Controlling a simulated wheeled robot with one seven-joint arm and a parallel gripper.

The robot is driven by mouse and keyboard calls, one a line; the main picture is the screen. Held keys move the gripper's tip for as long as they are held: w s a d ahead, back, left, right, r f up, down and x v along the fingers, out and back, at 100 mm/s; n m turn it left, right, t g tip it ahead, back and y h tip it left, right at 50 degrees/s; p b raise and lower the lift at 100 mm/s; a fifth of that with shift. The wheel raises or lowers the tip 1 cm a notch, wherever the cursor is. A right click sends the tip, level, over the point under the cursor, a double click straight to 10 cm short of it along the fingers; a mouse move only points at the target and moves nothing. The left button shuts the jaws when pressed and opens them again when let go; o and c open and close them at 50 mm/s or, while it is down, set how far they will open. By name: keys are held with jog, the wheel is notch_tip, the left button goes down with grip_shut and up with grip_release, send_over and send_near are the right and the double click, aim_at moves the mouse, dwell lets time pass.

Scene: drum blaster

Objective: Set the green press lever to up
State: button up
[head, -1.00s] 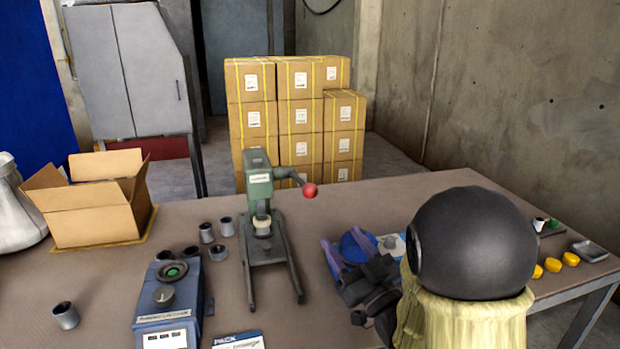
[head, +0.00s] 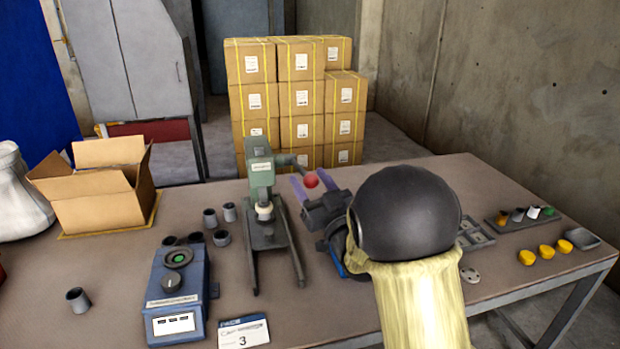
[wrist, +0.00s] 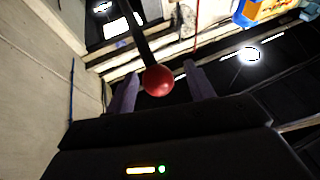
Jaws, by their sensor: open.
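The green press (head: 262,175) stands upright on the table, left of my arm in the head view. Its lever (head: 296,160) sticks out to the right and ends in a red ball knob (head: 311,180), tilted slightly downward. My gripper (head: 300,188) is open, with purple fingers near the knob. In the wrist view the red knob (wrist: 158,80) appears between the two spread fingers of my gripper (wrist: 160,88), with a gap visible on the right. Whether a finger touches the knob I cannot tell. My black and yellow arm hides part of the table behind it.
An open carton (head: 95,190) is at the left. Yellow pieces (head: 546,251) and a tray (head: 582,238) are at the right.

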jog(key=shift+w+a+r, duration=0.1)
jog(key=shift+w, duration=0.25)
grip_shut()
jog(key=shift+r, duration=0.1)
jog(key=shift+r, duration=0.1)
